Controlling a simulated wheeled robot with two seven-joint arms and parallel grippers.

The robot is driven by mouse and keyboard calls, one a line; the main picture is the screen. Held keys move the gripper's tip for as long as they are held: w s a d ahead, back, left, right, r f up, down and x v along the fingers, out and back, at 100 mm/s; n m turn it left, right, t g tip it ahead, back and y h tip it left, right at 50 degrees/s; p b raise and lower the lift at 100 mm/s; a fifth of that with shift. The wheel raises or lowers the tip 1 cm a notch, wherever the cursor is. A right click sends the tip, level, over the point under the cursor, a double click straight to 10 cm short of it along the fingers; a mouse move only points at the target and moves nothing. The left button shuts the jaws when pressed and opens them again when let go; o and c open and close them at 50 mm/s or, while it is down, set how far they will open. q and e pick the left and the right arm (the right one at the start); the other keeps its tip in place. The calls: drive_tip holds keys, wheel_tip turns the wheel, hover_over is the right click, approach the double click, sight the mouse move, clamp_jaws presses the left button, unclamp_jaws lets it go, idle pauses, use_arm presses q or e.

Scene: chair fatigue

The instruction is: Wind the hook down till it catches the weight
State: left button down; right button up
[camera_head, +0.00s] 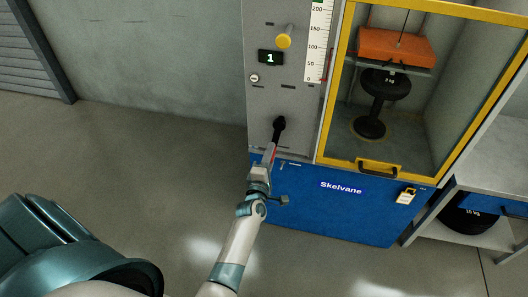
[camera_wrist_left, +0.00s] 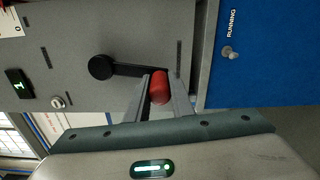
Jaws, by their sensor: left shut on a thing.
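A crank with a black hub (camera_head: 280,123) sits on the grey panel of the test machine. In the left wrist view its hub (camera_wrist_left: 101,67) carries a dark arm ending in a red handle (camera_wrist_left: 160,88). My left gripper (camera_head: 268,163) is shut on this red handle, between its two fingers. Behind the yellow-framed window, an orange block (camera_head: 394,47) sits above a black stool-like shape (camera_head: 370,127), with a thin dark cable over it. A black disc with a kg label (camera_head: 385,84) tops that shape. I cannot clearly make out the hook. My right gripper is out of view.
The panel has a yellow knob (camera_head: 284,41), a display (camera_head: 270,58) reading 1 and a scale (camera_head: 318,40). A shelf with a black weight (camera_head: 470,221) stands right. The floor at left is clear.

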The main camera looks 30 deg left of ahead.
use_arm(q)
drive_tip(key=shift+w+d+f+n, duration=0.1)
drive_tip(key=shift+d+f+n, duration=0.25)
drive_tip(key=shift+d+n, duration=0.25)
drive_tip(key=shift+w+d+n, duration=0.1)
drive_tip(key=shift+d+n, duration=0.2)
drive_tip(key=shift+d, duration=0.1)
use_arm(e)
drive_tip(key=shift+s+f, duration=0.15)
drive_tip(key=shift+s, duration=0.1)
use_arm(q)
drive_tip(key=c, duration=1.5)
unclamp_jaws()
drive_tip(key=shift+w+d, duration=0.1)
drive_tip(key=shift+c, duration=0.2)
drive_tip(key=shift+r, duration=0.15)
drive_tip(key=shift+r, duration=0.1)
drive_tip(key=p+v, duration=0.3)
drive_tip(key=v, duration=1.4)
drive_tip(key=shift+s, duration=0.25)
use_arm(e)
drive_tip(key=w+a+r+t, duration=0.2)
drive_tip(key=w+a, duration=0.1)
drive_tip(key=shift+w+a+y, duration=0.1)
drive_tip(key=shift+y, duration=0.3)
